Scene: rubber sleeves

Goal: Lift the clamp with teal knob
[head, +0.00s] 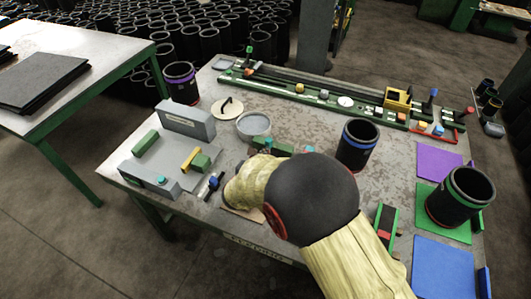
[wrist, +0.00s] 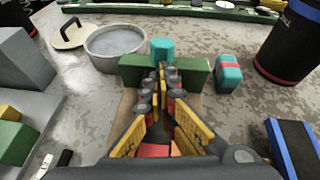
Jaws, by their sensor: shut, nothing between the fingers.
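The clamp with teal knob seems to be the green block (wrist: 134,70) with a teal top piece (wrist: 162,50), just beyond my fingertips in the wrist view. In the head view the green block (head: 283,149) shows past my arm, behind the wrist. My gripper (wrist: 163,72) is shut with nothing between its fingers. Its tips overlap the middle of the green block in the picture; whether they touch it I cannot tell. The block's middle is hidden behind the fingers. A small teal and red block (wrist: 228,75) stands to its right, apart from it.
A round grey dish (head: 254,124) sits behind the clamp. A grey fixture (head: 186,120) with green blocks stands left. Black sleeves (head: 357,145) stand right, one on a green mat (head: 425,196). A long green rail (head: 330,98) runs along the back.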

